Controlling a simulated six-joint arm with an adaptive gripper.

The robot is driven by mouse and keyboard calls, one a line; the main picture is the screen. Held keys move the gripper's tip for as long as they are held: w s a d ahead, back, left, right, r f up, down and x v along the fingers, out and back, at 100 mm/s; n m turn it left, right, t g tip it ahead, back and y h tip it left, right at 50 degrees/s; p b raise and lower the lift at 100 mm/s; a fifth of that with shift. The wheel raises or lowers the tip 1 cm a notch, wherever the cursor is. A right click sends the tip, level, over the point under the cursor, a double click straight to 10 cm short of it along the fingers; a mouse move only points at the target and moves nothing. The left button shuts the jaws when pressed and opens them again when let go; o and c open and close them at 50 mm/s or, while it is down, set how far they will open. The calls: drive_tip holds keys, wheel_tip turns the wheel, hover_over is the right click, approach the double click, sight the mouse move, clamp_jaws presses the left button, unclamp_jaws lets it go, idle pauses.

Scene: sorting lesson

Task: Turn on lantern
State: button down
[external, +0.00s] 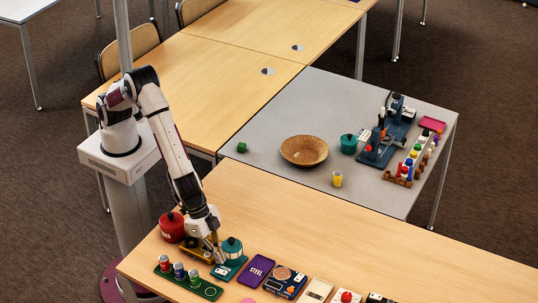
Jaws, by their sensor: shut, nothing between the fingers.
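I cannot make out with certainty which thing is the lantern at this size. My gripper (217,257) points down low over the near wooden table, at the left side of a teal lidded pot (233,246) on a teal base. I cannot tell whether it touches the pot. Its fingers are shut with nothing seen between them. Several small devices stand in a row to the right: a dark box with a round dial (286,281), a cream box (317,291), a red round knob or button (347,297) and a dark box (380,299), partly cut off.
A red pot (170,229) stands behind and left of my gripper; a green tray (208,291) with several cans lies in front. A purple tray (256,271) is to the right. The grey table (270,180) holds a basket (304,151). The near table's right side is clear.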

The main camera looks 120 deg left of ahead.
sight(220, 271)
drive_tip(key=shift+s+x, duration=0.2)
drive_tip(key=shift+x, duration=0.75)
drive_tip(key=shift+s+x, duration=0.2)
drive_tip(key=shift+x, duration=0.75)
drive_tip(key=shift+f, duration=0.3)
drive_tip(key=shift+w+f, duration=0.3)
drive_tip(key=shift+f, duration=0.1)
drive_tip(key=shift+s, duration=0.9)
drive_tip(key=shift+r, duration=0.2)
